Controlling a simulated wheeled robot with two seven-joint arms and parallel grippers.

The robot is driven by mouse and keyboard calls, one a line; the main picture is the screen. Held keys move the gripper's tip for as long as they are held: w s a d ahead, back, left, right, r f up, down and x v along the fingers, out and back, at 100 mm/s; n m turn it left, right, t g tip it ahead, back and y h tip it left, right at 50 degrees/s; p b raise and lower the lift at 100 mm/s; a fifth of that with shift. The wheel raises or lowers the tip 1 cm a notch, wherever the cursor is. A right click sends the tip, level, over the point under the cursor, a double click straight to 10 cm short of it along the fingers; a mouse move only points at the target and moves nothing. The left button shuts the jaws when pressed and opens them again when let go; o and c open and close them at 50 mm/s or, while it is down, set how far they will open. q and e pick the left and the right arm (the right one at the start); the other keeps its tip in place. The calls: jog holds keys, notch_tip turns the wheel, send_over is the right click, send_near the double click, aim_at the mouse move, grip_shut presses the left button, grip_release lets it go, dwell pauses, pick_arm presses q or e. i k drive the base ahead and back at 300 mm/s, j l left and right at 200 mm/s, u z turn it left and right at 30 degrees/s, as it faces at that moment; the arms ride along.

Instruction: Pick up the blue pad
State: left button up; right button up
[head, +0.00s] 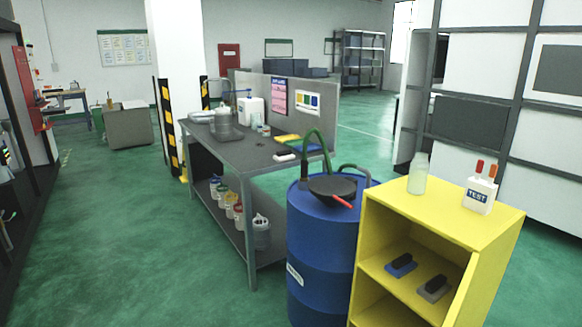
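A blue pad (402,269) with a black block on top lies on the inner shelf of the yellow cabinet (470,222) at the lower right. A similar grey pad (434,291) with a black block lies on the same shelf, to its right and nearer. The two pads are apart. A flat blue item (309,148) also lies on the grey workbench, beside a yellow one (287,138); I cannot tell what it is. Neither of my grippers is in view.
A bottle (418,173) and a white "TEST" holder (479,195) stand on the cabinet top. A blue drum (310,252) with a black funnel (332,188) stands left of the cabinet, close to the workbench (245,155). The green floor (130,240) at left is clear.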

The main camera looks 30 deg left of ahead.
aim_at(402, 266)
jog(key=j+z, duration=0.1)
jog(key=j, duration=0.25)
jog(key=i+j+z, duration=0.2)
jog(key=j+z, duration=0.25)
jog(key=j, duration=0.3)
jog(key=j+z, duration=0.45)
jog(key=j, duration=0.35)
